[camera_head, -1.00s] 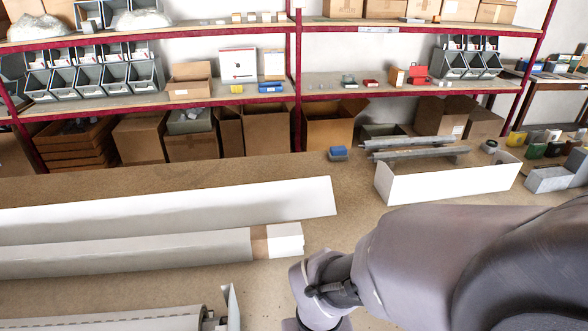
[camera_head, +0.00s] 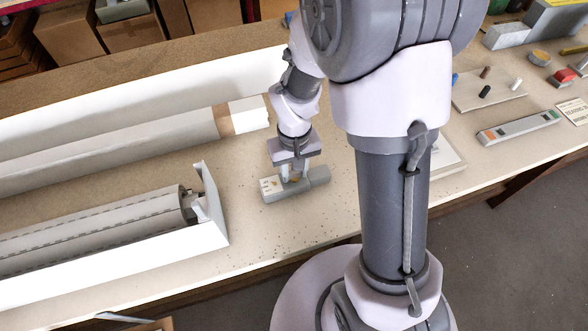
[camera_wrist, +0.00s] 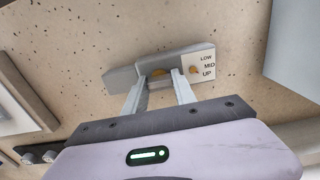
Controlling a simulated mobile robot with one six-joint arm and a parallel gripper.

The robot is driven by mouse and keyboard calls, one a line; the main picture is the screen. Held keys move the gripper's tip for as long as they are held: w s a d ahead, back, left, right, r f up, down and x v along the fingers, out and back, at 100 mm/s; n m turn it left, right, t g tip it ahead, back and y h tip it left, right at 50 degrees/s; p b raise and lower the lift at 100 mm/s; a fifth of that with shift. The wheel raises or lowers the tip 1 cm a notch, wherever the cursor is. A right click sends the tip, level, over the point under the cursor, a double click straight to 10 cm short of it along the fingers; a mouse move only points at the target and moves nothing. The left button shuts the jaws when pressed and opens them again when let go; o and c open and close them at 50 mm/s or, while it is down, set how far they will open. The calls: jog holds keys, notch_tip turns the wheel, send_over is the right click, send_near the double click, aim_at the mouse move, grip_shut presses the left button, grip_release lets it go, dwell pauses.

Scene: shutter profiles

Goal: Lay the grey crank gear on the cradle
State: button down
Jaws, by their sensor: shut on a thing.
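A grey block with an orange disc and a light face printed LOW, MID, UP, which I take for the grey crank gear (camera_head: 318,175), is under my gripper (camera_head: 295,180). It also shows in the wrist view (camera_wrist: 203,62). My gripper (camera_wrist: 160,88) points down, its two fingers shut on the middle of the block, on either side of the disc. The block is at the worktop; I cannot tell whether it touches it. The fingers hide part of its near side. I cannot tell any thing in view apart as the cradle.
A long white casing with a grey roller (camera_head: 100,235) lies at left, its end plate near my gripper. A white tube (camera_head: 110,150) lies behind. At right are a tray with small pegs (camera_head: 490,92) and a grey bar (camera_head: 520,128). Speckled worktop around the block is clear.

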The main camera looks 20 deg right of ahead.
jog(key=shift+f, duration=0.2)
jog(key=c, duration=1)
grip_release()
jog(key=shift+r, duration=0.1)
jog(key=shift+r, duration=0.1)
